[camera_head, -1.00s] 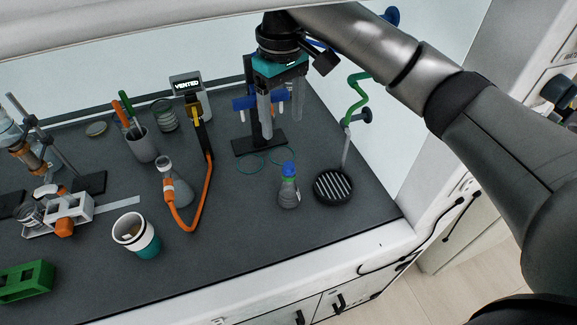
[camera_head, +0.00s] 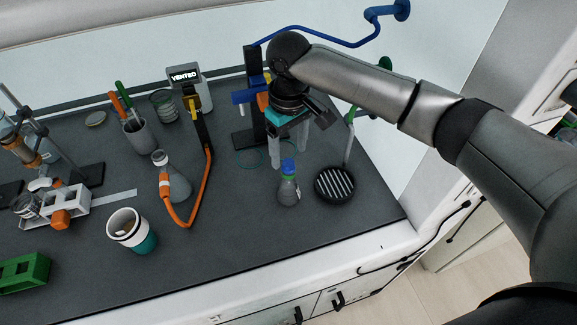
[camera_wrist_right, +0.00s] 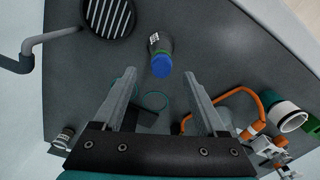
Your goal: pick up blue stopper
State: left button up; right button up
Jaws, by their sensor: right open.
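The blue stopper (camera_head: 288,166) sits on top of a small flask (camera_head: 288,191) with a green neck ring, upright on the dark bench. My right gripper (camera_head: 289,160) points down just above and behind the flask, apart from the stopper. In the right wrist view the blue stopper (camera_wrist_right: 162,66) lies ahead of the fingertips, roughly between their lines. The right gripper (camera_wrist_right: 160,84) is open and empty there. My left gripper does not show.
A round black grate (camera_head: 334,186) lies right of the flask. A stand (camera_head: 254,85) with blue clamps is behind the gripper. An orange tube (camera_head: 205,180) runs to a larger flask (camera_head: 174,180) on the left. A white and teal cup (camera_head: 131,231) stands front left.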

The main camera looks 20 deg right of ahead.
aim_at(289, 162)
notch_tip(289, 162, down, 3)
jog(key=shift+a+f, duration=0.1)
grip_shut()
dwell(0.7)
